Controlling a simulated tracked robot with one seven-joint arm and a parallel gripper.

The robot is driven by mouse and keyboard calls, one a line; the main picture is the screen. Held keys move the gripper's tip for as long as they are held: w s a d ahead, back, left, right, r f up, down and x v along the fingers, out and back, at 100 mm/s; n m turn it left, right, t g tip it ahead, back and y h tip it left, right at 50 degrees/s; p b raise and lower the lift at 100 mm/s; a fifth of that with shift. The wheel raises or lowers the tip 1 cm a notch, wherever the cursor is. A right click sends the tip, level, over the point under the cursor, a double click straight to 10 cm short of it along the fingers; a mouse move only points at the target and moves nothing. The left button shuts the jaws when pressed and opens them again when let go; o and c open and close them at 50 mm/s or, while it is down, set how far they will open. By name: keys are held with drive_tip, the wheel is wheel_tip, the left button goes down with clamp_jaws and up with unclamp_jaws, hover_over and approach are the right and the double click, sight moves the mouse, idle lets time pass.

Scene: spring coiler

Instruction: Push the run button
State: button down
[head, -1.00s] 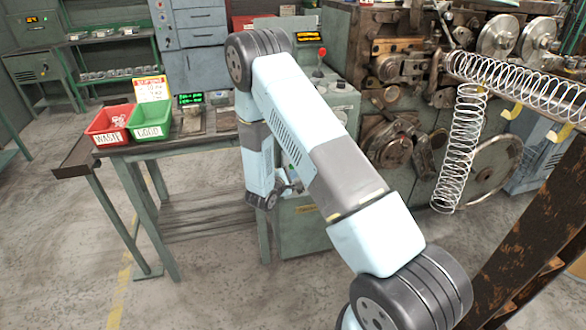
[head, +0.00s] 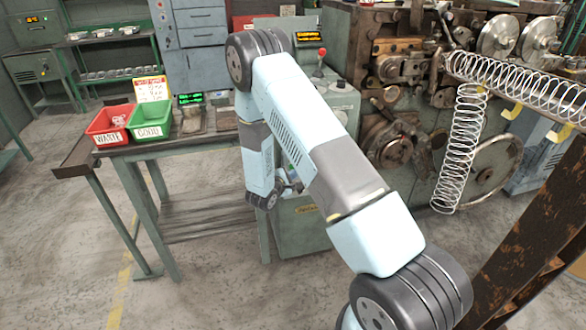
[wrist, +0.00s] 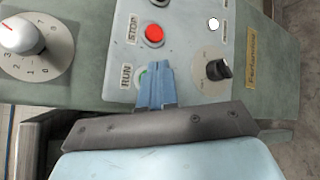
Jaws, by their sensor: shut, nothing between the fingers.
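The run button (wrist: 142,77) is green and shows only as a sliver in the wrist view, beside its RUN label (wrist: 126,76). My gripper (wrist: 155,72) is shut and empty, its blue fingertips over the button and hiding most of it. I cannot tell whether the tips touch it. The red stop button (wrist: 153,36) sits just above the fingertips in the picture, with its STOP label to the left. In the head view my arm hides the button panel, and the fingers cannot be made out.
A black knob (wrist: 217,69) stands right of the fingertips, and a large white dial (wrist: 22,34) is at the far left. In the head view, a red-topped lever (head: 321,54) rises from the green cabinet. Hanging springs (head: 460,150) are at the right.

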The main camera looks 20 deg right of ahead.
drive_tip(key=shift+w, duration=0.2)
drive_tip(key=shift+w+r, duration=0.1)
drive_tip(key=shift+w, duration=0.1)
drive_tip(key=shift+w, duration=0.4)
idle(0.9)
drive_tip(key=shift+s, duration=0.8)
drive_tip(key=shift+s, duration=2.5)
